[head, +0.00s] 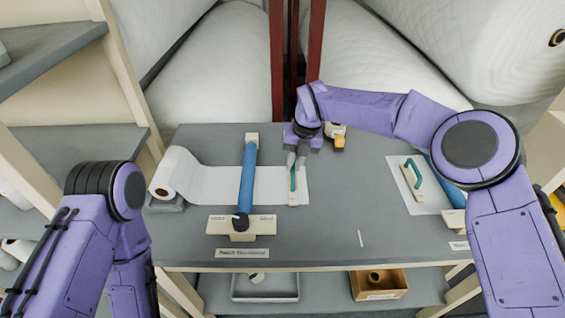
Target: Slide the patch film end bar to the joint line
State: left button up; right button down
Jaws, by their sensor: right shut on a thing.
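The patch film (215,182) runs flat across the table from a white roll (178,170) at the left and passes under a blue bar (247,172). At its right end is the end bar (293,199), pale with an upright green handle. My right gripper (294,166) reaches down from behind and is shut on that green handle. A short white line (361,238) marks the table to the right, apart from the film; I cannot tell whether it is the joint line. My left arm is at the left edge, its gripper out of sight.
A white sheet (403,201) with another green handle (413,172) lies at the right, partly behind my right arm. A yellow and white item (338,138) stands behind my gripper. A labelled block (240,226) sits at the blue bar's near end. The table (335,200) between is clear.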

send_over(335, 179)
jog(key=shift+s+a+b, duration=0.2)
jog(key=shift+a+b, duration=0.1)
jog(key=shift+a, duration=0.1)
jog(key=shift+d, duration=0.15)
jog(key=shift+w, duration=0.1)
jog(key=c, duration=1.2)
grip_release()
jog(key=shift+d, duration=0.1)
jog(key=shift+o, duration=0.4)
jog(key=shift+w+d+f, duration=0.1)
jog(key=shift+d+f, duration=0.05)
notch_tip(335, 179, up, 10)
jog(key=d+b, duration=0.2)
jog(key=shift+r, duration=0.2)
